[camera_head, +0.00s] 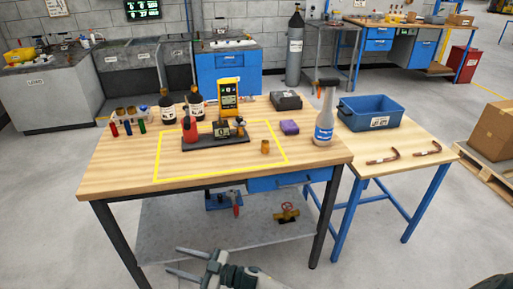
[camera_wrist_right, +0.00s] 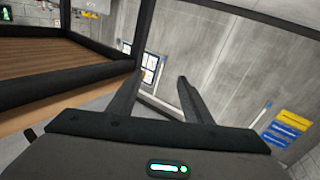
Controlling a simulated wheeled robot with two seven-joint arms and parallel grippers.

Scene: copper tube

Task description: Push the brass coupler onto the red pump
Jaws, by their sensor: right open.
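The red pump (camera_head: 190,130) stands at the left end of a dark base plate (camera_head: 215,141) on the wooden table. The brass coupler (camera_head: 265,147) stands upright on the tabletop, to the right of the plate and apart from it. My right gripper (camera_head: 173,260) is in front of the table, low in the head view, with its fingers apart and nothing between them. The right wrist view also shows its two spread fingers (camera_wrist_right: 155,78), empty. My left gripper is in neither view.
Yellow tape (camera_head: 238,177) frames the plate and coupler. A blue bin (camera_head: 370,113) is on the side table. The table's front edge lies beyond my right gripper.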

